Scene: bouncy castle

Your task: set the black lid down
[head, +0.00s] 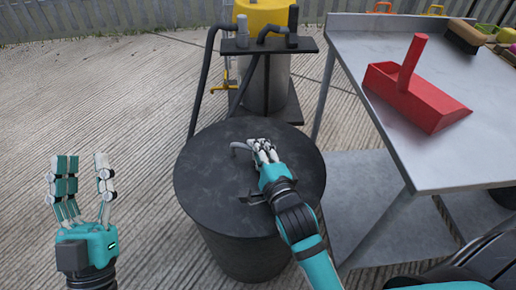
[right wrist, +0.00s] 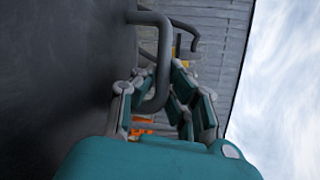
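The black lid (head: 215,180) is a wide dark disc with a bent grey bar handle (head: 240,148). It lies level over the top of a dark drum (head: 248,255); I cannot tell whether it rests on the rim or is just above it. My right gripper (head: 264,150) is over the lid's middle, with its fingers closed around the handle. In the right wrist view the handle (right wrist: 163,65) passes between the fingers, and the lid's dark face (right wrist: 60,60) fills the left side. My left gripper (head: 82,180) is open and empty, fingers up, left of the drum.
A metal table (head: 365,45) stands at the right with a red dustpan (head: 418,95) and a brush (head: 465,36) on it. A machine with a yellow top (head: 262,14) stands just behind the drum. Concrete ground (head: 100,110) is clear at the left.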

